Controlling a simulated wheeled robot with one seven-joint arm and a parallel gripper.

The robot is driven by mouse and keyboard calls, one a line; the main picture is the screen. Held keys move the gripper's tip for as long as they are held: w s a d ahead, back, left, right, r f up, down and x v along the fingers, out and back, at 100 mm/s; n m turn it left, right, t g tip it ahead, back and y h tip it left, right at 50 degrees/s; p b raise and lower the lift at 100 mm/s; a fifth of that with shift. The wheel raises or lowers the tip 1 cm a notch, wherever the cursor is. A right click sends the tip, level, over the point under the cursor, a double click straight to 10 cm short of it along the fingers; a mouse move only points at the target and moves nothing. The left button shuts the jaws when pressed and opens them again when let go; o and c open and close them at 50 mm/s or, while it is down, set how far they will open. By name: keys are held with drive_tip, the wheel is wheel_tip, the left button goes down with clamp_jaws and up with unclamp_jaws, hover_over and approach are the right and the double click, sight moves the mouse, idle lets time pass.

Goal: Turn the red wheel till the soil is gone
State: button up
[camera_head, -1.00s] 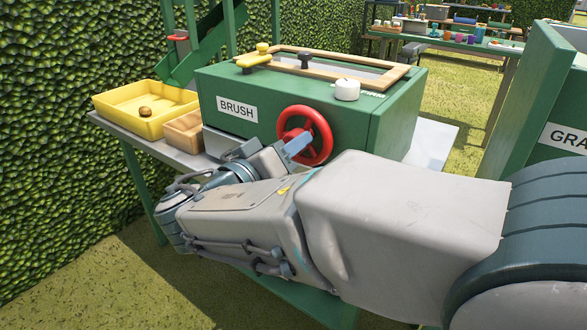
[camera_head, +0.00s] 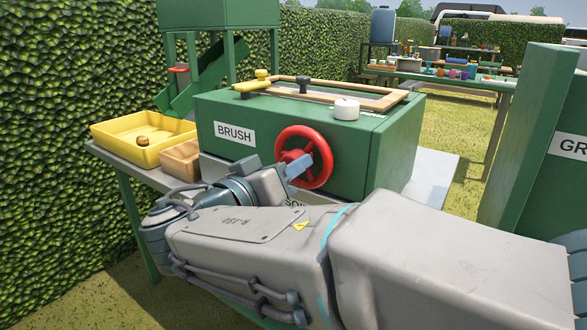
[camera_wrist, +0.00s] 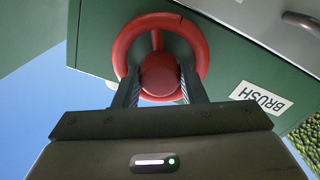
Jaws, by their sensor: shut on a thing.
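The red wheel (camera_head: 324,157) is mounted upright on the front of a green box (camera_head: 370,145) labelled BRUSH. In the wrist view the wheel's rim (camera_wrist: 123,42) rings a thick round red hub (camera_wrist: 160,74). My gripper (camera_head: 298,166) is at the wheel's centre, its two dark fingers on either side of the hub, shut on it; the fingers also show in the wrist view (camera_wrist: 160,85). Part of the rim is behind my gripper in the head view. I cannot make out any soil; the box's inside is hidden at this angle.
A yellow tray (camera_head: 105,143) holding a small brown round object (camera_head: 143,141) stands left of the box, beside a wooden tray (camera_head: 170,161). A wood-framed opening with yellow and dark knobs and a white knob (camera_head: 346,109) are on top. A hedge is behind.

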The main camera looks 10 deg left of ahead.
drive_tip(key=o, duration=1)
drive_tip(key=shift+s, duration=0.1)
drive_tip(key=p+v, duration=0.2)
drive_tip(key=v, duration=1.1)
drive_tip(key=shift+s+a+p, duration=0.15)
drive_tip(key=shift+s+p, duration=0.15)
drive_tip(key=shift+p, duration=0.05)
